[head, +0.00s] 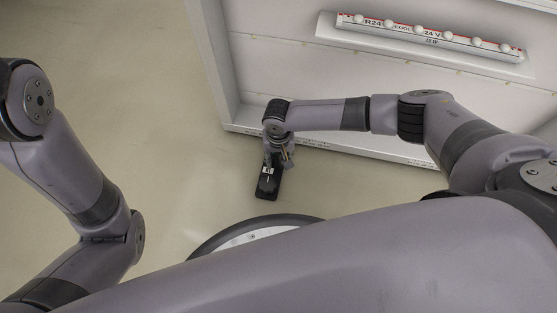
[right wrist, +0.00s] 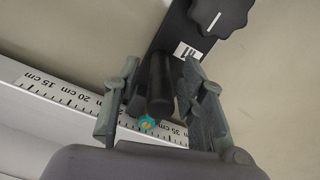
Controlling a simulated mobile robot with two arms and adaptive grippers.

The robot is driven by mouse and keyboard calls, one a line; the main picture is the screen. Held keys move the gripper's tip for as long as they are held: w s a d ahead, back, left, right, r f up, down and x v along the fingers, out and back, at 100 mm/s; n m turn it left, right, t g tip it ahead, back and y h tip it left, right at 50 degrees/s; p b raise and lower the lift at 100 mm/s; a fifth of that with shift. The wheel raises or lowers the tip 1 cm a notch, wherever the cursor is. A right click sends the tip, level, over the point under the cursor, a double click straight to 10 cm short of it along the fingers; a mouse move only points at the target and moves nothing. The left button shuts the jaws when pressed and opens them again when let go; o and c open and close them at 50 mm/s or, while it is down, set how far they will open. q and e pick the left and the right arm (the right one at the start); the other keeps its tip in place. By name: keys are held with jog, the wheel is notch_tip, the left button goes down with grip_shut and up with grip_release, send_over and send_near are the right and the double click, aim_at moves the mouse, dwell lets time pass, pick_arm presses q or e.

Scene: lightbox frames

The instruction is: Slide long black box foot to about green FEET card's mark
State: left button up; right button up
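The long black box foot (head: 267,187) lies on the floor by the low front edge of the white lightbox frame. My right gripper (head: 278,157) is low over its frame-side end. In the right wrist view the foot (right wrist: 180,42) has a round black knob, a barcode label and a dark upright post (right wrist: 161,85). The fingers of my right gripper (right wrist: 160,92) stand apart on both sides of the post, with gaps showing; I see no clear grip. A small teal and orange marker (right wrist: 147,122) sits by the centimetre scale (right wrist: 75,98). I cannot make out a green FEET card. My left gripper is out of view.
The white lightbox frame (head: 222,75) stands behind the foot; its printed lower edge lies beside it. A light strip (head: 430,42) with several white bulbs is inside. A round dark-rimmed object (head: 250,235) is nearer me. The floor (head: 150,80) to the left is clear.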

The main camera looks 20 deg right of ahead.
jog(key=shift+f, duration=0.25)
jog(key=shift+c, duration=0.3)
jog(key=c, duration=0.8)
jog(key=shift+w+d, duration=0.1)
grip_shut()
jog(key=shift+w+r, duration=0.1)
